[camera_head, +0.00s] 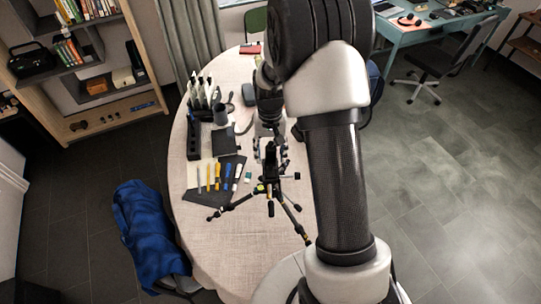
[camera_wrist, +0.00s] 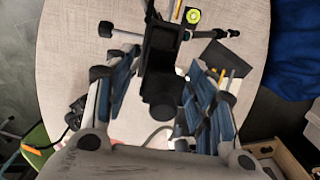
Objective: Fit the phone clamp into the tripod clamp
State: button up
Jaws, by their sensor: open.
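The tripod (camera_head: 273,187) stands on the round table with its dark legs spread; part of it also shows at the top of the wrist view (camera_wrist: 205,34). A black upright part (camera_wrist: 160,62) with a rounded end lies between my fingers in the wrist view; I cannot tell whether it is the phone clamp or the tripod clamp. My gripper (camera_wrist: 165,64) is open, with blue-padded fingers on either side of this part and visible gaps. In the head view my gripper (camera_head: 270,149) is at the tripod's top. My arm hides part of the table.
A blue cloth (camera_head: 145,225) hangs over a chair at the left. The table's front left is clear.

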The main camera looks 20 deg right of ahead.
jog(key=r, duration=0.9)
jog(key=shift+w+d+r, duration=0.1)
jog(key=shift+w+r, duration=0.1)
jog(key=shift+r, duration=0.15)
